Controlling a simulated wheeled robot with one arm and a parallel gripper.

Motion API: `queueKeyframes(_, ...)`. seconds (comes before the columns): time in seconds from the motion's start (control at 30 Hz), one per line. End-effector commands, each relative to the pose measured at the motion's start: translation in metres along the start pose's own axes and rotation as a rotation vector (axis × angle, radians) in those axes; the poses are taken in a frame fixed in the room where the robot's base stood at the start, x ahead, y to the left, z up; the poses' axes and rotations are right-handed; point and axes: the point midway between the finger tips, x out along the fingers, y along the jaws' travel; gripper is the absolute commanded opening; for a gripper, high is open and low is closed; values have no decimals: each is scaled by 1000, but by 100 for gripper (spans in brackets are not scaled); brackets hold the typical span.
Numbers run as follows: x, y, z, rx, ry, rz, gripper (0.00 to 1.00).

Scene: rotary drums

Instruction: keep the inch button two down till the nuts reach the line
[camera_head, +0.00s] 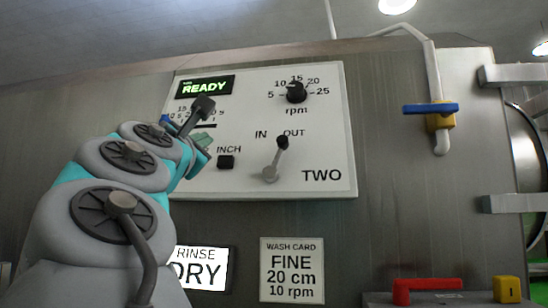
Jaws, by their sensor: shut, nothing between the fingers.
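The white panel (320,160) marked TWO carries a small black INCH button (226,162) at its lower left. My gripper (203,148) is shut and empty, just left of the INCH button and in front of the panel. In the picture it looks apart from the button, but I cannot tell its distance from the panel. My arm covers the panel's lower left corner. A green display (205,87) above reads READY. No nuts and no line can be made out in this view.
A lever (277,158) leans towards OUT. The rpm knob (295,92) sits above it. Below are a DRY sign (200,269) and a wash card (292,270) reading FINE, 20 cm, 10 rpm. A blue-handled valve (431,109) and red handle (426,286) are at right.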

Motion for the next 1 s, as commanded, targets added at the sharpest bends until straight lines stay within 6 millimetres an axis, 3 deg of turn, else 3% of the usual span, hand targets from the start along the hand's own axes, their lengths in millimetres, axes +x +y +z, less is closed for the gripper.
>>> queueKeyframes(0.1, -5, 15, 10, -81, -41, 20, 0)
queueKeyframes(0.27, -8, 20, 12, -111, -55, 26, 0)
queueKeyframes(0.67, -4, 16, 10, -109, -53, 24, 0)
queueKeyframes(1.0, 18, -2, -5, -107, -51, 24, 0)
